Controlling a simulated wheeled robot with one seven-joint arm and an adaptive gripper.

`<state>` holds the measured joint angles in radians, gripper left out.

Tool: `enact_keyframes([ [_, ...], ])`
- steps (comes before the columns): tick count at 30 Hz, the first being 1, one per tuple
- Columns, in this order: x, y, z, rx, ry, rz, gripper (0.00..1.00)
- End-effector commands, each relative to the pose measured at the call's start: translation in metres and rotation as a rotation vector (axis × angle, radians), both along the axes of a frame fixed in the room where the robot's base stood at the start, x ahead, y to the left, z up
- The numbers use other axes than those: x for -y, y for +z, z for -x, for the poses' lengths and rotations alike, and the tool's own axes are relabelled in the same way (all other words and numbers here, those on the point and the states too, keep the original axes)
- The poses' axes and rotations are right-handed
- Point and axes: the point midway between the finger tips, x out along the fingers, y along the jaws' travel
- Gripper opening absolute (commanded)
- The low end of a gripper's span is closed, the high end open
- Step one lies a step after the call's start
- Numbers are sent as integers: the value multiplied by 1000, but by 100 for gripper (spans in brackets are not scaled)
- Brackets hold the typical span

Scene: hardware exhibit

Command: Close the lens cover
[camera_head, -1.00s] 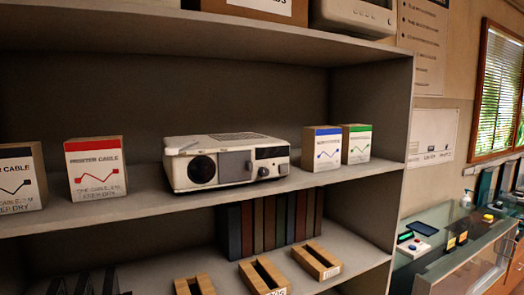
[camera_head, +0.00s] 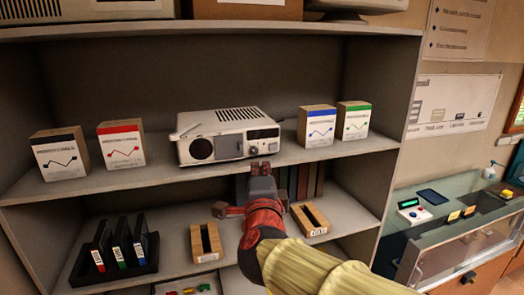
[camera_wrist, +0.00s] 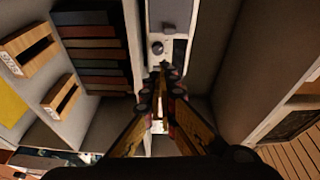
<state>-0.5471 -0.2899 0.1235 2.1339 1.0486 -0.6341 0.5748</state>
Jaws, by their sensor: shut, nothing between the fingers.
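A white projector (camera_head: 240,116) stands on the middle shelf. Its dark round lens (camera_head: 201,148) shows uncovered at the left of its front. A grey panel, apparently the lens cover (camera_head: 229,147), sits just right of the lens. My gripper (camera_head: 262,168) is shut and empty, its tips in front of the lower right part of the projector, below the knobs. In the wrist view the projector (camera_wrist: 180,48) appears turned sideways, with a knob just beyond the tips of my gripper (camera_wrist: 163,66). I cannot tell whether the tips touch it.
Red and black labelled boxes (camera_head: 121,144) stand left of the projector. Blue and green labelled boxes (camera_head: 317,126) stand right of it. The shelf below holds wooden holders (camera_head: 205,241), upright books and a black rack (camera_head: 115,268). A glass counter (camera_head: 445,225) stands at the right.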

Motion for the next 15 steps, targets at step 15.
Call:
enact_keyframes([
  [15,21,10,-47,39,-69,-67,0],
])
